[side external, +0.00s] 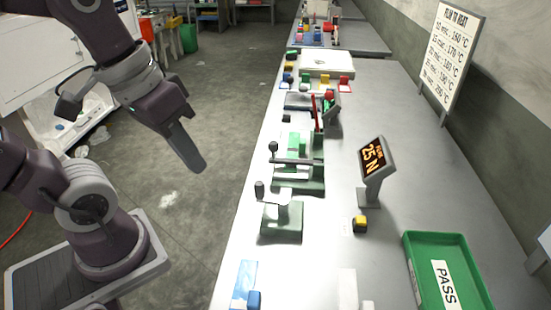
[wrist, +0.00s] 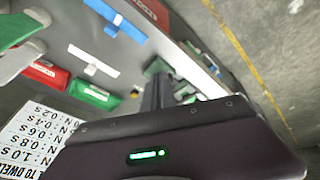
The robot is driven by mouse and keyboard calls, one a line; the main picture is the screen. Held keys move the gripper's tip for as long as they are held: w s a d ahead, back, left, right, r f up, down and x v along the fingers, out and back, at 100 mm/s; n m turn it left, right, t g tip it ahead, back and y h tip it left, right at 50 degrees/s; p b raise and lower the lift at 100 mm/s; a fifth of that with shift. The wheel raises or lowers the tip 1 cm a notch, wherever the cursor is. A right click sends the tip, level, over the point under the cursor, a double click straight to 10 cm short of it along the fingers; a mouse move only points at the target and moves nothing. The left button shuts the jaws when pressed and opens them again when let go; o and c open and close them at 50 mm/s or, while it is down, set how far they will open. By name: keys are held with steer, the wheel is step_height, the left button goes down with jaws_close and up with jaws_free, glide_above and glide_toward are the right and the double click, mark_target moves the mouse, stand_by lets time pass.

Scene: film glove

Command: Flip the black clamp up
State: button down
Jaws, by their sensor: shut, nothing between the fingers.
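Two fixtures with green bases stand on the bench in the side view. The nearer one (side external: 282,224) has a grey arm ending in a black knob (side external: 259,190) standing up at its left. The farther one (side external: 298,184) carries a dark bar across it and a black knob (side external: 273,147). I cannot tell for sure which of these is the black clamp. My gripper (side external: 203,168) is shut and empty, in the air left of the bench, apart from both fixtures. Its fingers also show in the wrist view (wrist: 155,94); the fixtures there are small and partly hidden behind them.
The bench (side external: 330,235) is long, with clear room at its right. A display reading 25 N (side external: 373,158) and a yellow button (side external: 360,223) stand right of the fixtures. A green PASS tray (side external: 415,260) lies at front right. Open floor is below my gripper.

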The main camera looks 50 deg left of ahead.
steer(key=w+a+f+n+g+h, duration=0.1)
steer(key=w+a+f+n+h, duration=0.25)
steer(key=w+n, duration=0.25)
steer(key=w+a+f+n+g+h, duration=0.1)
steer(key=w+a+f+n+h, duration=0.15)
steer(key=w+n+h, duration=0.35)
steer(key=n+t, duration=0.8)
steer(key=n, duration=0.5)
glide_toward(261, 172)
step_height(261, 172, up, 4)
steer(key=shift+f, duration=0.15)
steer(key=shift+d, duration=0.1)
steer(key=x, duration=1)
steer(key=shift+y, duration=0.25)
